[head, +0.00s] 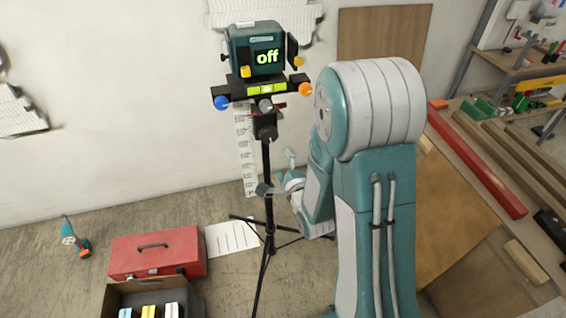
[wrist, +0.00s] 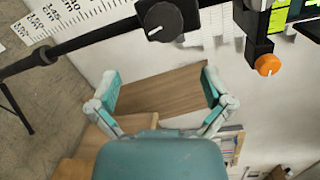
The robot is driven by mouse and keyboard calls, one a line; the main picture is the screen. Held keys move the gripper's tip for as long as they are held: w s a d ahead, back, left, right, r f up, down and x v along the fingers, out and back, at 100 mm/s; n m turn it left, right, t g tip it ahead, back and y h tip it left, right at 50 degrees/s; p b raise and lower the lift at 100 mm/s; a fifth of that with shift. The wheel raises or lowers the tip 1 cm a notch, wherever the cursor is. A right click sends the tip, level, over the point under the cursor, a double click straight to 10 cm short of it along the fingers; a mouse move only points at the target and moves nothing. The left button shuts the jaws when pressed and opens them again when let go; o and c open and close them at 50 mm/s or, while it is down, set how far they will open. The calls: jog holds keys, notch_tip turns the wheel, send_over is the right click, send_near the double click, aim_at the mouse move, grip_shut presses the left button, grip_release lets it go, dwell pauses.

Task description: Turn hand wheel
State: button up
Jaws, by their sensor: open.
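A tripod (head: 267,190) carries a teal device (head: 256,52) whose screen reads "off". Under the device is a black bar with a blue knob (head: 221,102) and an orange knob (head: 305,89) at its ends. A dark round knob (head: 265,131) sits on the tripod neck; it also shows in the wrist view (wrist: 162,20). I cannot tell for certain which of these is the hand wheel. My gripper (wrist: 161,76) is open and empty, its fingers spread below the dark knob in the wrist view. In the head view my gripper (head: 289,168) is small and partly hidden, beside the tripod pole.
A red toolbox (head: 155,250) and a drill (head: 72,238) are on the floor at left. A white lined sheet (head: 231,237) lies behind the tripod. A workbench with a red beam (head: 480,165) stands at right. Tripod legs spread across the floor.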

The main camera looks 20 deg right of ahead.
aim_at(269, 137)
jog(key=w+n+h, duration=0.1)
jog(key=w+n, duration=0.3)
jog(key=n, duration=0.2)
jog(key=w+n+h, duration=0.1)
jog(key=w+n, duration=0.3)
jog(key=n, duration=0.3)
jog(key=w+n+h, duration=0.1)
jog(key=w+n, duration=0.3)
jog(key=n, duration=0.2)
jog(key=shift+w+a+f+n+t, duration=0.1)
jog(key=shift+w+a+n+t, duration=0.05)
jog(key=shift+a+n+t, duration=0.25)
jog(key=c, duration=1)
